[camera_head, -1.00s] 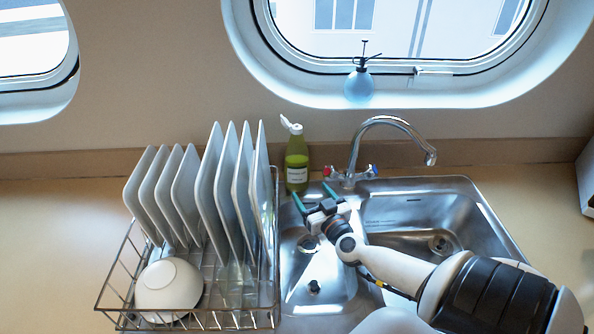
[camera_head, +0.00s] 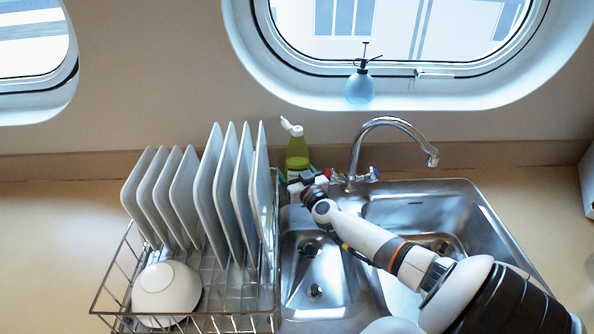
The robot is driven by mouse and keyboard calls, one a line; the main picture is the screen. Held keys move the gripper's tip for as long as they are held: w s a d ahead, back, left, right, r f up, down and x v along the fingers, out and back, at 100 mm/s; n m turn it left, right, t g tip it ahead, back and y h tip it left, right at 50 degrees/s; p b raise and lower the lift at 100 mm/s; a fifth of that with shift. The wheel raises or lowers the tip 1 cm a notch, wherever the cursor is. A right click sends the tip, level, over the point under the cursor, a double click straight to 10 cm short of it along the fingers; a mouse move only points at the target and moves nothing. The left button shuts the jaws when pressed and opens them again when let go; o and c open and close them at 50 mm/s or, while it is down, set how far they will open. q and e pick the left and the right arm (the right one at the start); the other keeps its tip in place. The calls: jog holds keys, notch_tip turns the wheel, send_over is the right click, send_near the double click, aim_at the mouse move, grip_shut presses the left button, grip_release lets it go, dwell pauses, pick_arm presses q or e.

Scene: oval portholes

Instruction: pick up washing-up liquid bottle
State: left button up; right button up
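The green washing-up liquid bottle (camera_head: 297,154) with a white cap stands upright behind the sink, between the dish rack and the tap. My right gripper (camera_head: 300,178) is at the bottle's lower front, its arm reaching in from the lower right over the sink. The gripper body hides the lower part of the bottle and its label. The fingers are mostly hidden, with a bit of teal showing beside the bottle, so I cannot tell whether they touch it. My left gripper is not in view.
A wire dish rack (camera_head: 112,290) with several upright plates and a white bowl (camera_head: 166,290) stands left, close to the gripper. The chrome tap (camera_head: 385,122) rises right of the bottle. A blue spray bottle (camera_head: 360,88) stands on the porthole sill. The counter at far left is clear.

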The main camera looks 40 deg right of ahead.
jog(key=shift+s+r, duration=0.1)
jog(key=shift+c, duration=1)
jog(key=c, duration=0.7)
